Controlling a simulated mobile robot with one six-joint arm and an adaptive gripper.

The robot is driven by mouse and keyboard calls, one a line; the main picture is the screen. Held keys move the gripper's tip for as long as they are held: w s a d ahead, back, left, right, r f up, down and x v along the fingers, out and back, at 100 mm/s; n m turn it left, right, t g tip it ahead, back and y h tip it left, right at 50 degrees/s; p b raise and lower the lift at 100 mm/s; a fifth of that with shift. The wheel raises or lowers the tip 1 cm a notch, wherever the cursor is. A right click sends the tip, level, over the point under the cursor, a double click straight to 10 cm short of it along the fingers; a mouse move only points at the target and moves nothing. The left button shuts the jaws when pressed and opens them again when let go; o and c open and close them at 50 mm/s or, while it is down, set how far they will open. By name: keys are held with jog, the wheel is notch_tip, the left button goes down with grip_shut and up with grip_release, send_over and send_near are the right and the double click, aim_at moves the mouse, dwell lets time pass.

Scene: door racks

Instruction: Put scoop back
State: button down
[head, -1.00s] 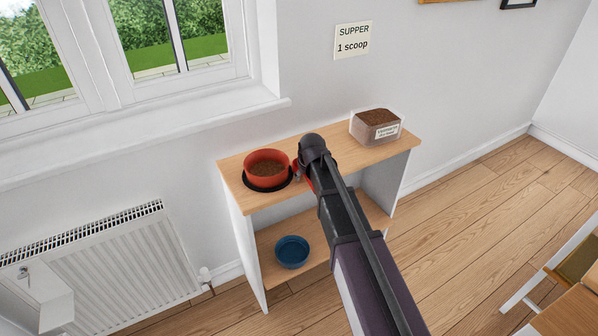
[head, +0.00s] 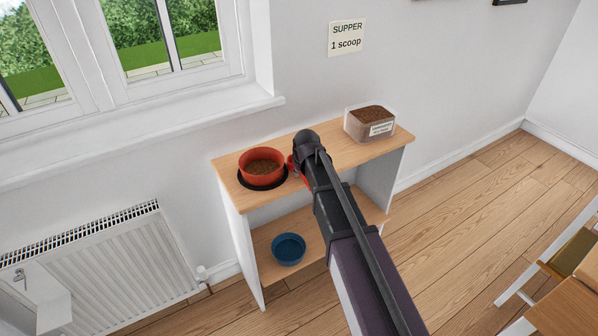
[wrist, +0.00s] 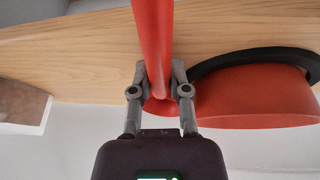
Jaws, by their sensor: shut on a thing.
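My gripper (wrist: 160,90) is shut on the red scoop (wrist: 152,40), whose long red part runs up between the fingers in the wrist view. In the head view my arm hides most of the scoop, and only a bit of red (head: 291,161) shows just right of the bowl. The red bowl (head: 262,166) holds brown food and stands on a round black mat (head: 248,185) on the shelf top. It also shows in the wrist view (wrist: 255,98), close beside the gripper. The clear food tub (head: 354,131), full of brown kibble, stands at the right end.
The wooden shelf top (head: 228,165) has bare wood between bowl and tub, partly behind my arm. A blue bowl (head: 288,249) sits on the lower shelf. A note (head: 347,37) on the wall reads "SUPPER 1 scoop". A radiator (head: 115,270) is at left.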

jog(key=shift+r+p, duration=1.35)
jog(key=shift+r, duration=0.15)
jog(key=s+d, duration=0.2)
jog(key=s, duration=0.5)
jog(key=s+d+r+p, duration=0.1)
jog(key=s+d, duration=0.1)
jog(key=s, duration=0.6)
jog(key=shift+s+d+r, duration=0.15)
jog(key=shift+s+d, duration=0.05)
jog(key=shift+d, duration=0.1)
